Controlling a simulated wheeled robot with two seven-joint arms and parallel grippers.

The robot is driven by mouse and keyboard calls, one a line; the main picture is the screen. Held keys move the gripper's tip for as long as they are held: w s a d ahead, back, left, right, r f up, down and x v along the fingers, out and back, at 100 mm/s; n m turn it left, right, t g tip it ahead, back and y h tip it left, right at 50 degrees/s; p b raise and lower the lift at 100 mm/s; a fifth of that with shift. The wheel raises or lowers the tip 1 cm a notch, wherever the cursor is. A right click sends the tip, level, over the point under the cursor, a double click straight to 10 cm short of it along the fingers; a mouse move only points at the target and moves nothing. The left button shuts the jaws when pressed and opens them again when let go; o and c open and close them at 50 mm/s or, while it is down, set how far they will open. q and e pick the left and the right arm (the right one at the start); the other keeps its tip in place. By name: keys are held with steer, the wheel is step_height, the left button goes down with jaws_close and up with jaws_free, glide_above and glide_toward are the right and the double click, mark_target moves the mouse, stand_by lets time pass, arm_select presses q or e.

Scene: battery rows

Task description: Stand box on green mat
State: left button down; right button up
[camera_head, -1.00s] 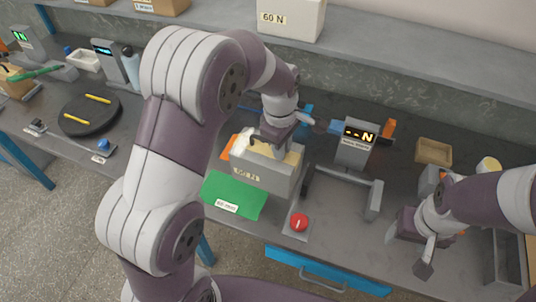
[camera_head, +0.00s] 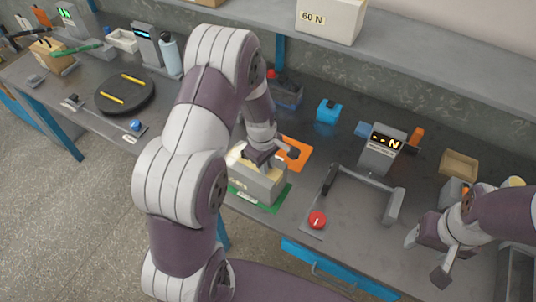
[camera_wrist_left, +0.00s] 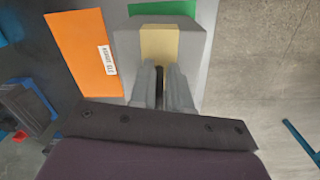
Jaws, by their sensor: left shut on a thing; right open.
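A grey box (camera_head: 268,188) with a tan strip on top is held upright in my left gripper (camera_head: 262,158). In the left wrist view, the fingers (camera_wrist_left: 161,72) close on the box (camera_wrist_left: 193,50) at the tan strip. The box is over the green mat (camera_head: 287,193), whose edges show around its base. I cannot tell whether its underside touches the mat. The green mat also shows at the top of the left wrist view (camera_wrist_left: 162,8). My right gripper (camera_head: 425,262) is open and empty at the right, near the table's front edge.
An orange mat (camera_head: 299,150) lies behind the green one. A grey frame (camera_head: 345,174) and red button (camera_head: 317,219) stand to the right, with a display post (camera_head: 381,150) behind. A round black plate (camera_head: 127,97) is at left. A shelf holds a "60 N" box (camera_head: 331,20).

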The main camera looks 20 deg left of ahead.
arm_select(q)
steer(key=c, duration=1.1)
jaws_free()
steer(key=shift+s, duration=0.1)
steer(key=shift+r, duration=0.1)
step_height(320, 180, up, 12)
steer(key=f+b, duration=0.1)
steer(key=b, duration=0.1)
steer(key=s+d+m, duration=0.1)
steer(key=s+m, duration=0.3)
steer(key=s+d+m, duration=0.1)
steer(key=s+m, duration=0.3)
steer(key=m, duration=0.1)
steer(key=s+d+m, duration=0.2)
steer(key=s+m, duration=0.2)
steer(key=m, duration=0.1)
steer(key=shift+s+r+t+y, duration=0.25)
steer(key=shift+s+t+y, duration=0.05)
steer(key=shift+s+t, duration=0.1)
